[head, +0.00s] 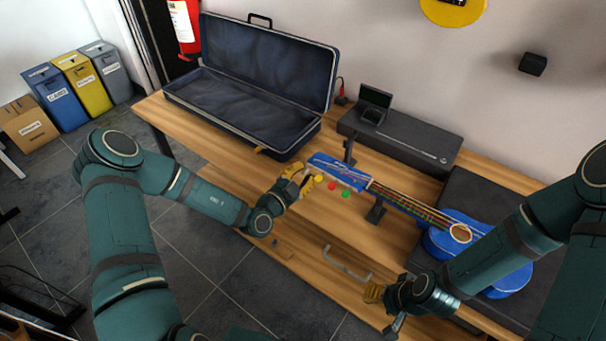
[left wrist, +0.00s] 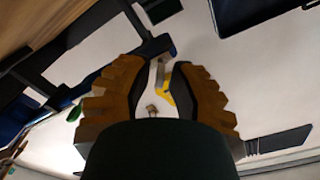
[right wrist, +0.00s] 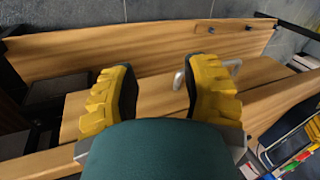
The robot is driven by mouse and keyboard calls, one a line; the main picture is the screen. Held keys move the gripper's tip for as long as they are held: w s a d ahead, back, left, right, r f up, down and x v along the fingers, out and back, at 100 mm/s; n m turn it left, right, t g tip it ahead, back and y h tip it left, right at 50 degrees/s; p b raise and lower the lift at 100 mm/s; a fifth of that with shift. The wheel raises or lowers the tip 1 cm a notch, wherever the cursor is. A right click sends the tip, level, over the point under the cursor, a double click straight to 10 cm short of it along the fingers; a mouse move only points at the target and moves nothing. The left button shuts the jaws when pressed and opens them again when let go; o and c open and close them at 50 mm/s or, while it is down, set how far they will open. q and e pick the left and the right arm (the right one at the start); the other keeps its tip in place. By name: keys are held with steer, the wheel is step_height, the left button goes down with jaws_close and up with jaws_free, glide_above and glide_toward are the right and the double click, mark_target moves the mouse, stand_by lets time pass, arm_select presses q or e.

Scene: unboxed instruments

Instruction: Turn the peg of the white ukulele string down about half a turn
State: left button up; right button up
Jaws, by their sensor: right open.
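The blue ukulele (head: 436,243) lies along the table, its headstock (head: 325,164) toward the left and held up on a stand. Yellow (head: 318,178), red (head: 332,187) and green (head: 346,194) pegs show along its near edge. My left gripper (head: 303,178) is at the headstock's left end, beside the yellow peg. In the left wrist view its fingers (left wrist: 161,75) stand a little apart around small pale and yellow parts. The white peg is not clearly distinguishable there, so a grip on it cannot be told. My right gripper (right wrist: 160,68) is open and empty near the table's front edge.
An open dark case (head: 240,118) stands at the back left. A long dark box (head: 400,138) with a small open box (head: 374,104) on it stands behind the neck. A metal handle (head: 346,264) is at the table's front. Wood between the grippers is mostly clear.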

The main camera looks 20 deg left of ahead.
arm_select(q)
jaws_close()
arm_select(e)
steer(key=shift+r, duration=0.15)
arm_select(q)
steer(key=shift+r+m+p, duration=0.2)
steer(key=shift+m+p, duration=0.4)
steer(key=shift+p, duration=0.5)
steer(key=m+p, duration=0.5)
steer(key=shift+m+p, duration=0.7)
steer(key=shift+m, duration=0.1)
steer(key=shift+f+m+p, duration=0.1)
steer(key=shift+m+p, duration=0.6)
steer(key=shift+m, duration=0.4)
arm_select(e)
step_height(320, 180, up, 10)
steer(key=w, duration=0.2)
steer(key=shift+d+t, duration=0.2)
steer(key=shift+t, duration=0.1)
